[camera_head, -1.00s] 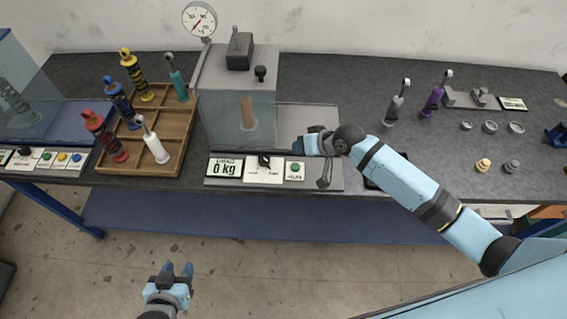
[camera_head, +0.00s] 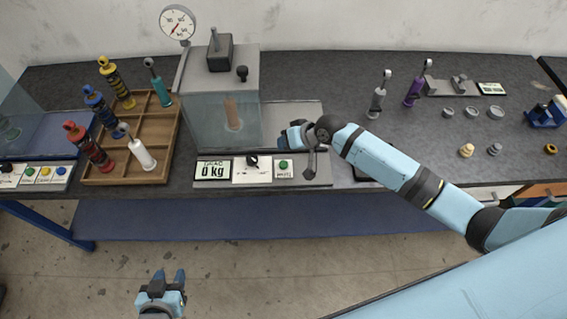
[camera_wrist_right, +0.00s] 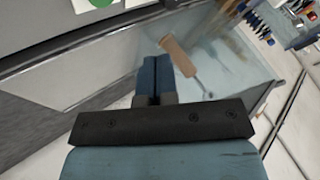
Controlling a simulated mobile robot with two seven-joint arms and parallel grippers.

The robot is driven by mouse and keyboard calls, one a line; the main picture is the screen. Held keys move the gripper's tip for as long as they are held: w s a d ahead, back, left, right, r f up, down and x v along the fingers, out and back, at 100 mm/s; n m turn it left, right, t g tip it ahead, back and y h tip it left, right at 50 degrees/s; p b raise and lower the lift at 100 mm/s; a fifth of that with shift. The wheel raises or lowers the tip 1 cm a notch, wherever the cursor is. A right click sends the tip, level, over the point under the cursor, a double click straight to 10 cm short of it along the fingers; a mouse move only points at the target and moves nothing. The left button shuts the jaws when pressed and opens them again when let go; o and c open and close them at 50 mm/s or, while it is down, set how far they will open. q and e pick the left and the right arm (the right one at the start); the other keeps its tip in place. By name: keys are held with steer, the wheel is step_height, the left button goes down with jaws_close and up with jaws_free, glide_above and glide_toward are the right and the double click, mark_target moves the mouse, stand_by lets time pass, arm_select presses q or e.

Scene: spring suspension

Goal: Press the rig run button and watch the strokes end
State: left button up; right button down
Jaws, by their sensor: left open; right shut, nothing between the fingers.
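The test rig is a glass-walled chamber (camera_head: 212,130) with a brownish cylinder (camera_head: 232,112) inside. A panel at its front holds a "0 kg" display (camera_head: 213,170), a dark switch (camera_head: 252,161) and the green run button (camera_head: 283,164). My right gripper (camera_head: 285,137) is shut and empty, behind the button in the head view, apart from it. In the right wrist view its closed fingers (camera_wrist_right: 155,75) show before the glass, and the green button (camera_wrist_right: 97,3) is cut off at the top edge. My left gripper (camera_head: 168,278) is open and empty over the floor in front of the bench.
A round gauge (camera_head: 177,22) stands above the rig. A wooden tray (camera_head: 165,158) with several coloured shock absorbers is at its left. A grey damper (camera_head: 378,95) and a purple one (camera_head: 415,91) stand on the bench (camera_head: 340,80) to the right, with several rings beyond.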

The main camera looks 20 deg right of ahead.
steer(key=b, duration=0.4)
glide_above(285, 162)
step_height(285, 162, down, 5)
steer(key=shift+s+a+f, duration=0.1)
steer(key=shift+f, duration=0.5)
stand_by(0.7)
steer(key=shift+f, duration=0.15)
stand_by(0.4)
steer(key=shift+f, duration=0.25)
